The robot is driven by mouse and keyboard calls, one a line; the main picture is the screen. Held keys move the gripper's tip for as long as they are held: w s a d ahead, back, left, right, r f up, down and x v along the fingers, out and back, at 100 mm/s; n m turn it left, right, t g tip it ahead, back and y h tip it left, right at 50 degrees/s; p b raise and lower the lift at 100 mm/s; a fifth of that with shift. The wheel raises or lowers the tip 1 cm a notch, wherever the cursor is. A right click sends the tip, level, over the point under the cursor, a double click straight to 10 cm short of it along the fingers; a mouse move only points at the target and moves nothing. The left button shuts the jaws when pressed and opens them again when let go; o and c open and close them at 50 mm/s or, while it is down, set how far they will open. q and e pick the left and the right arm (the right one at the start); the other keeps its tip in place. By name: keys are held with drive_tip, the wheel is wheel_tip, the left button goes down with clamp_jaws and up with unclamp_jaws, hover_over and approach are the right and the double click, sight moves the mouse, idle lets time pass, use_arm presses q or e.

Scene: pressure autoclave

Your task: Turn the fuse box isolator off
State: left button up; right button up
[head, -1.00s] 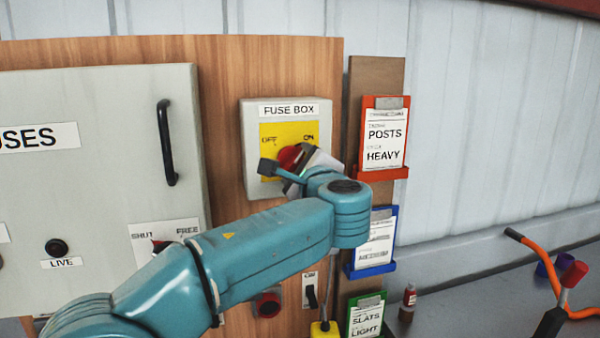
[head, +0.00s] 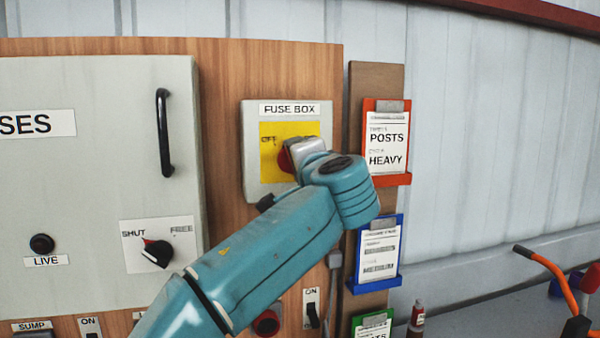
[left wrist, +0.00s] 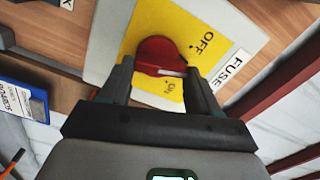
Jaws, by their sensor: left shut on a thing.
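The fuse box isolator (head: 251,143) is a pale grey box labelled FUSE BOX, with a yellow plate and a red rotary knob (head: 284,159). My left gripper (head: 298,152) is at the knob and partly covers it. In the left wrist view, the red knob (left wrist: 160,52) sits between the two dark fingers of my left gripper (left wrist: 157,68), which is shut on it. A white mark on the knob lies between the OFF and ON labels. My right gripper is not in view.
A grey fuse cabinet (head: 90,205) with a black handle (head: 163,133) stands left of the isolator. Red (head: 386,140) and blue (head: 376,250) card holders hang close on the right. Switches line the lower board. The wall further right is clear.

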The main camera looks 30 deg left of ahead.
use_arm(q)
drive_tip(key=n, duration=0.1)
drive_tip(key=n+b, duration=0.1)
drive_tip(key=n, duration=0.1)
drive_tip(key=n+b, duration=0.1)
drive_tip(key=n, duration=0.1)
drive_tip(key=shift+s+f, duration=0.1)
drive_tip(key=shift+f, duration=0.15)
drive_tip(key=shift+n, duration=0.3)
drive_tip(key=o, duration=1.1)
drive_tip(key=shift+s+r, duration=0.1)
drive_tip(key=shift+r, duration=0.1)
drive_tip(key=shift+c, duration=0.2)
drive_tip(key=b+v, duration=0.4)
drive_tip(key=v, duration=1.2)
drive_tip(key=shift+d, duration=0.15)
